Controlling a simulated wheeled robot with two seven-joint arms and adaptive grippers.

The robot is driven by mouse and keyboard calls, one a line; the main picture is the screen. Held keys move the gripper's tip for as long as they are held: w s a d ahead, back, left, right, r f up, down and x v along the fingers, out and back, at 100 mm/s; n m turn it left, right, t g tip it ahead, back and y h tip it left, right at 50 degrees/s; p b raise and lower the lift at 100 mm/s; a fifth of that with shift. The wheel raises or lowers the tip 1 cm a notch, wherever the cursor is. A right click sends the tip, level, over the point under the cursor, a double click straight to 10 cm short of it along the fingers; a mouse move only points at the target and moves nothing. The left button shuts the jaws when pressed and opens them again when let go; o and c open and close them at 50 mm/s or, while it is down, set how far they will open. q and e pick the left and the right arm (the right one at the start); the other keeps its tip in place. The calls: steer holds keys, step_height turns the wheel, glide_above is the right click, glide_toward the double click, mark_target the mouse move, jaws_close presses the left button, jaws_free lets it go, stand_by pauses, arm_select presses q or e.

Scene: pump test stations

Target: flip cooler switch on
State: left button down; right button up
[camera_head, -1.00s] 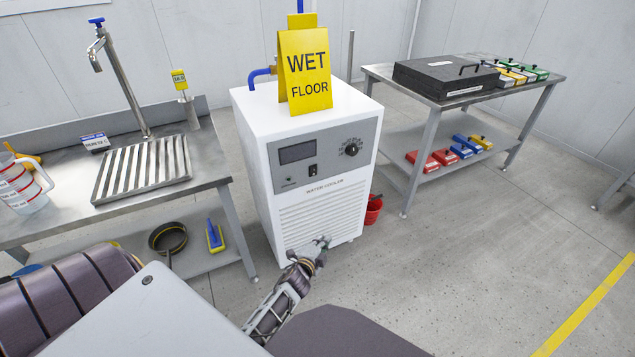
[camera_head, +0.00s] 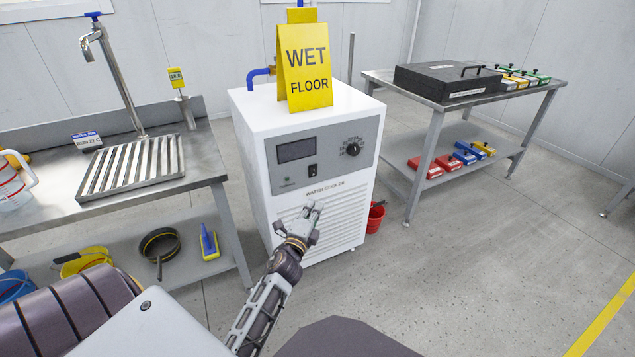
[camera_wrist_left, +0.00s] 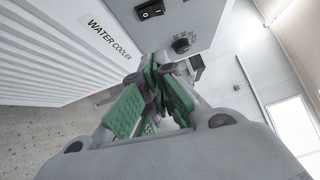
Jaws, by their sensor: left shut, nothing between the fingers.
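The white water cooler (camera_head: 262,210) stands on the floor in the middle of the head view. Its grey front panel (camera_head: 284,172) carries a dark display, a small black rocker switch (camera_head: 312,170) and a round knob (camera_head: 352,149). The switch also shows in the left wrist view (camera_wrist_left: 150,9), at the top; I cannot tell its position. My left gripper (camera_head: 314,207) is shut and empty, in front of the cooler's louvres and below the switch. Its green-padded fingers (camera_wrist_left: 158,65) meet at the tips in the wrist view. My right gripper is not in view.
A yellow WET FLOOR sign (camera_head: 304,68) stands on the cooler. A steel sink bench (camera_head: 200,160) is on the left, with a lower shelf. A table (camera_head: 440,102) with a black case (camera_head: 446,80) is on the right. A red bucket (camera_head: 375,217) sits beside the cooler.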

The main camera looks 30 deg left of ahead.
mark_target(313, 172)
arm_select(q)
steer(key=shift+s+a+r, duration=0.1)
steer(key=shift+a+r, duration=0.1)
steer(key=shift+r, duration=0.4)
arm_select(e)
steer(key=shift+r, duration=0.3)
arm_select(q)
steer(key=shift+s+a+r+b+x, duration=0.1)
steer(key=shift+a+b+x, duration=0.35)
steer(key=shift+x, duration=1.65)
steer(key=shift+s+a+r+b+x, duration=0.15)
steer(key=shift+a+b+x, duration=0.25)
steer(key=shift+x, duration=1.75)
steer(key=shift+s+a+r+b+x, duration=0.1)
steer(key=shift+a+b+x, duration=0.35)
steer(key=shift+x, duration=1.65)
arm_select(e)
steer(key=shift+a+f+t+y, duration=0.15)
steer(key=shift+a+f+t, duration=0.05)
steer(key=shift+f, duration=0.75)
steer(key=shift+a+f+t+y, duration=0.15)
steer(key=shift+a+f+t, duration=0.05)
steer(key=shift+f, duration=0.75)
arm_select(q)
steer(key=shift+a, duration=0.15)
